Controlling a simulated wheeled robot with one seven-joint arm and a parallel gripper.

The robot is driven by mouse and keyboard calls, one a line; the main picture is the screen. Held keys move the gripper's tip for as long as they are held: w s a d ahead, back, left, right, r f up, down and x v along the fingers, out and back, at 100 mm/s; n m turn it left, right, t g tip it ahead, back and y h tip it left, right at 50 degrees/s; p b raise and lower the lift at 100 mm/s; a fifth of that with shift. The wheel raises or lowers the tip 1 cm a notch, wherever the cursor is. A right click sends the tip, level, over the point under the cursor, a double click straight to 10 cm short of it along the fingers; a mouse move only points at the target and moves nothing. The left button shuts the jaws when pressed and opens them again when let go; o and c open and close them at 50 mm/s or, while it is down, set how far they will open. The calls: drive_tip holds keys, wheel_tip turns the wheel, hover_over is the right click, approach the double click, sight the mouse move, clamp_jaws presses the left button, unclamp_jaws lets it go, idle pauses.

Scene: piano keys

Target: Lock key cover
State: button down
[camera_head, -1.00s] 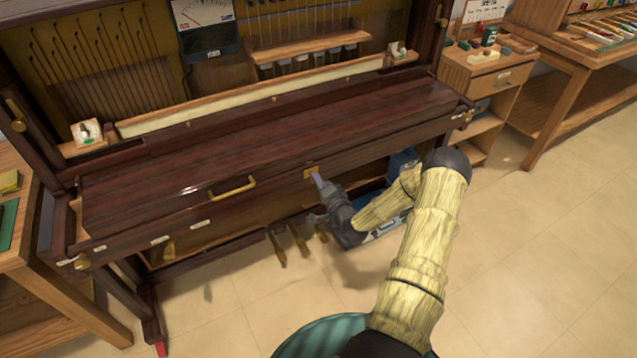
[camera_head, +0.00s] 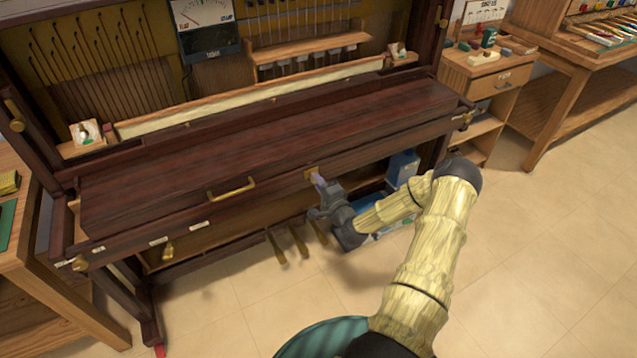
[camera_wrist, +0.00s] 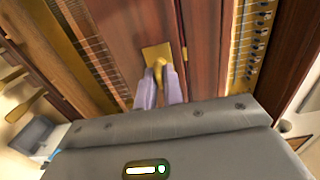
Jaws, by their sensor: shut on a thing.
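The dark reddish-brown key cover (camera_head: 270,150) is closed over the piano's keys, with a brass handle (camera_head: 232,188) on its front. A small brass lock plate (camera_head: 310,172) sits on the front, right of the handle; it also shows in the wrist view (camera_wrist: 157,50). My gripper (camera_head: 318,179) is at the lock plate. In the wrist view its pale purple fingers (camera_wrist: 160,72) are shut on a small brass key at the plate. The fingers hide part of the key, and I cannot tell how far it is turned.
A blue bottle (camera_head: 402,168) stands below the piano, behind my arm. Brass pedals (camera_head: 298,240) stick out low at the front. A wooden bench (camera_head: 20,235) stands at the left, and a small cabinet (camera_head: 487,80) at the right. The floor in front is clear.

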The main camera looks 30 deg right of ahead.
drive_tip(key=c, duration=1.5)
unclamp_jaws()
drive_tip(key=shift+s, duration=0.15)
drive_tip(key=s, duration=1.7)
drive_tip(key=shift+s+d, duration=0.1)
drive_tip(key=shift+d, duration=0.25)
